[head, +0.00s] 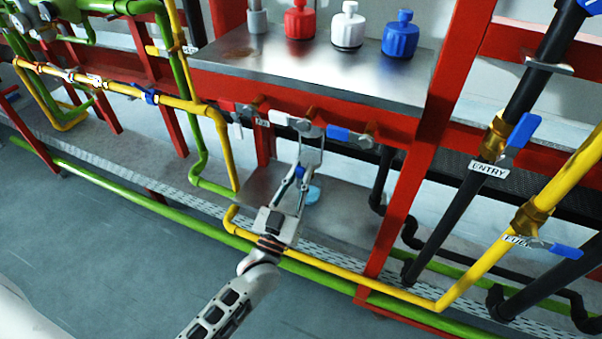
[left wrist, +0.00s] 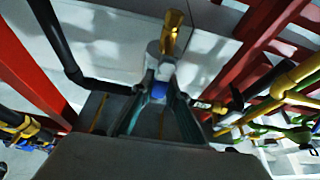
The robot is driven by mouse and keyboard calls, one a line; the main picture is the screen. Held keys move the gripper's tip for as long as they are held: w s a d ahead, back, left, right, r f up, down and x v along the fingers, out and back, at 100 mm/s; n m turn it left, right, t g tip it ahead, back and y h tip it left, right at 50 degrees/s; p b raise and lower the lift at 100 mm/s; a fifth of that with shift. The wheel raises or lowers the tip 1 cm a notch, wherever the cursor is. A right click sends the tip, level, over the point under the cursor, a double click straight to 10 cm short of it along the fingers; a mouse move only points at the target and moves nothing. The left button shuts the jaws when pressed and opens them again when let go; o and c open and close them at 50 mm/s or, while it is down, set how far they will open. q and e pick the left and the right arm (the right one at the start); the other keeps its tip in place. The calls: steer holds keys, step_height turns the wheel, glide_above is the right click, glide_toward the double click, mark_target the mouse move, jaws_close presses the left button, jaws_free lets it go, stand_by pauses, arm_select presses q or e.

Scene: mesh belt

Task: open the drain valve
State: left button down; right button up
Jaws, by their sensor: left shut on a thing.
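Three valves with brass bodies hang in a row under the steel shelf: one with a red handle (head: 236,108), one with a white handle (head: 300,124) and one with a blue handle (head: 350,137). No readable label tells which is the drain valve. My right gripper is not in view.
Red, white and blue bottles stand on the steel shelf (head: 285,75). A red upright (head: 421,165) is right of the valves. Yellow and green pipes run low around my forearm. The front floor is clear.

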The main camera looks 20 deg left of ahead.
arm_select(q)
steer(key=c, duration=2)
jaws_free()
steer(key=shift+o, duration=0.2)
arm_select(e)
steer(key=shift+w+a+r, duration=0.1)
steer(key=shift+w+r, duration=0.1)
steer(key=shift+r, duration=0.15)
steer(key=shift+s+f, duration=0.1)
arm_select(q)
steer(key=shift+s+f, duration=0.15)
steer(key=shift+s, duration=0.15)
steer(key=s, duration=1.2)
steer(key=shift+s+a, duration=0.2)
steer(key=shift+s, duration=0.05)
